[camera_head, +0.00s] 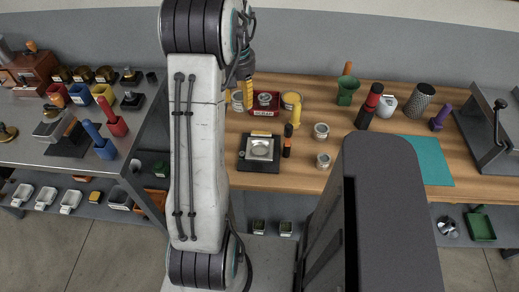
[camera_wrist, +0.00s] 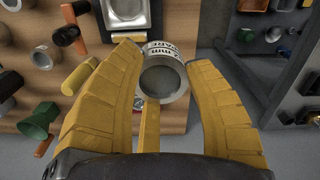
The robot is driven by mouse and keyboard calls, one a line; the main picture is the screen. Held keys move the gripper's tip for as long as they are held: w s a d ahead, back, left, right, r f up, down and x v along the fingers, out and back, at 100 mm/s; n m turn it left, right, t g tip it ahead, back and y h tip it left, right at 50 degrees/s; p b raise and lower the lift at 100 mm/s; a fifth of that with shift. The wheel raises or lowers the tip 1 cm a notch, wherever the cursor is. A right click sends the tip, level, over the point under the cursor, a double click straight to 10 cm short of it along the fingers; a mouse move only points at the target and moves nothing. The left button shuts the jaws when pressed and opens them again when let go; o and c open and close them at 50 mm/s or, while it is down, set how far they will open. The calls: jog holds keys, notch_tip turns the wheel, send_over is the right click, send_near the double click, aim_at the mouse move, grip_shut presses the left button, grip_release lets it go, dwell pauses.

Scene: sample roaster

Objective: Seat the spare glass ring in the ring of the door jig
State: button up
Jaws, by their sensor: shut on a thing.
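My gripper (camera_wrist: 165,60) has yellow fingers on either side of a round grey ring-shaped piece, which I take to be the spare glass ring (camera_wrist: 164,80). In the head view my gripper (camera_head: 247,95) is low over the back of the wooden bench, left of a red holder (camera_head: 277,109) with a round grey part. The ring cannot be made out there. The red holder may be the door jig; its label is not readable.
A black plate with a square metal pan (camera_head: 260,149) lies in front. A yellow cylinder (camera_head: 296,114), dark cylinders (camera_head: 287,148) and labelled tins (camera_head: 321,131) stand to the right. A green mat (camera_head: 432,160) lies farther right.

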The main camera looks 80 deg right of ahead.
jog(key=s+a+r, duration=0.2)
jog(key=s, duration=0.4)
jog(key=n+b, duration=0.4)
send_over(260, 151)
notch_tip(260, 151, down, 6)
jog(key=f, duration=0.1)
notch_tip(260, 151, down, 4)
jog(key=shift+f+p, duration=0.2)
jog(key=shift+p, duration=0.5)
jog(key=shift+f, duration=2.55)
jog(key=shift+f, duration=0.1)
jog(key=shift+f, duration=0.1)
jog(key=o, duration=1.2)
jog(key=shift+c, duration=0.2)
